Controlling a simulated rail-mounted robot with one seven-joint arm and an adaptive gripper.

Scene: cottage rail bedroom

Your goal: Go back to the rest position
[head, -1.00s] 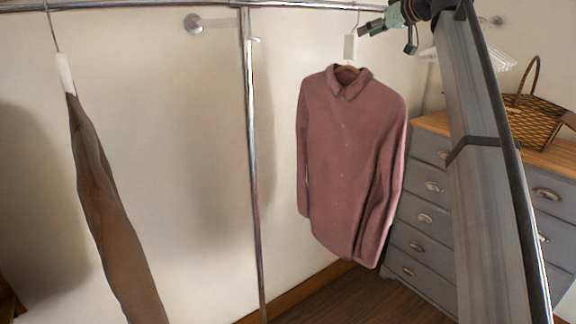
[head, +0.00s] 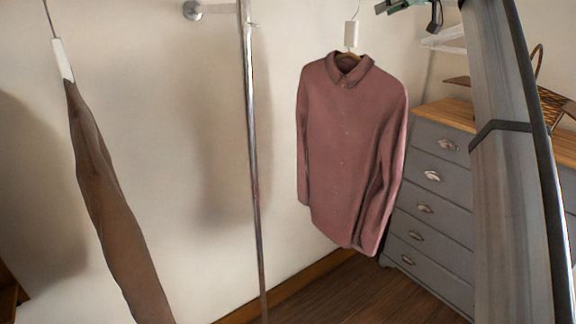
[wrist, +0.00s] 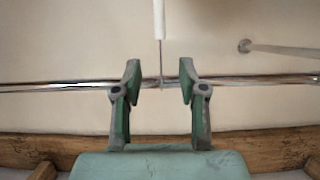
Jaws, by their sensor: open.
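My gripper (wrist: 160,77) is open in the wrist view, with nothing gripped between its green and grey fingers. A chrome rail (wrist: 60,86) crosses behind the fingertips. A thin hook with a white hanger tag (wrist: 159,18) shows at the rail, in line with the gap; its exact distance from the fingers is unclear. In the head view, part of my gripper (head: 390,7) shows at the top edge, above and right of the mauve shirt (head: 350,150). The shirt hangs from a hanger with a white tag (head: 351,34), apart from my gripper.
A brown garment (head: 105,190) hangs at left. A chrome upright (head: 252,130) stands between the garments. A grey dresser (head: 428,210) with a wooden top stands at right, partly hidden by my arm. A wicker basket (head: 552,105) and white hangers (head: 445,38) show above it.

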